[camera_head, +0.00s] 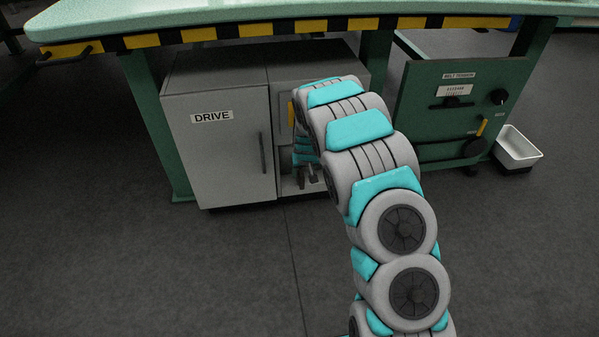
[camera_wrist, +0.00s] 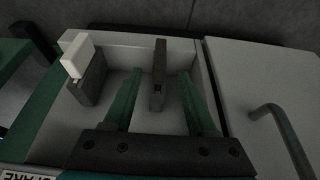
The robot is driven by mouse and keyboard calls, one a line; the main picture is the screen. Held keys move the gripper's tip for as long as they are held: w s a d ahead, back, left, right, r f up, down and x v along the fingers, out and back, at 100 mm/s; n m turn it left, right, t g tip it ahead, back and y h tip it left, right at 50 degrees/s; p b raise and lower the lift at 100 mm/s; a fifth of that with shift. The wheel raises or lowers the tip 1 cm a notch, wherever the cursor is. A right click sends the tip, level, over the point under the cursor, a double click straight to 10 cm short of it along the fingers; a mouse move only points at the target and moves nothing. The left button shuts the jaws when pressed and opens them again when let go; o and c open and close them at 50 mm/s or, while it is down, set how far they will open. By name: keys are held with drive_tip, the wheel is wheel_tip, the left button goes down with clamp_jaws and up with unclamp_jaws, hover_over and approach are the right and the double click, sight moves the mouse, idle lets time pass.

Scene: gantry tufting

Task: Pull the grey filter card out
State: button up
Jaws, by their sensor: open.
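In the wrist view, a dark grey upright piece (camera_wrist: 160,62), which looks like the grey filter card or its holder, stands in an open compartment (camera_wrist: 125,42) of the cabinet. My gripper (camera_wrist: 160,74) is open, with one green finger on each side of this piece. Gaps show between the fingers and the piece, so they look apart from it. A white card (camera_wrist: 77,55) stands in a dark holder (camera_wrist: 87,82) to the left, outside the fingers. In the head view, my arm hides most of the compartment, and the grey card cannot be made out.
The grey DRIVE cabinet (camera_head: 214,150) has a door with a bar handle (camera_wrist: 285,125) right of the compartment in the wrist view. The tabletop (camera_head: 200,18) overhangs the cabinet. A green belt tension panel (camera_head: 425,100) and white tray (camera_head: 517,147) stand to the right. The floor is clear.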

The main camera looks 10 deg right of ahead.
sight(302, 186)
drive_tip(key=x, duration=0.7)
drive_tip(key=shift+f+b, duration=0.25)
drive_tip(key=shift+b, duration=0.1)
clamp_jaws()
idle(0.6)
drive_tip(key=shift+s+r+p, duration=0.1)
drive_tip(key=shift+s+p, duration=0.35)
drive_tip(key=shift+p, duration=0.1)
drive_tip(key=shift+s+p, duration=0.55)
drive_tip(key=shift+s, duration=0.2)
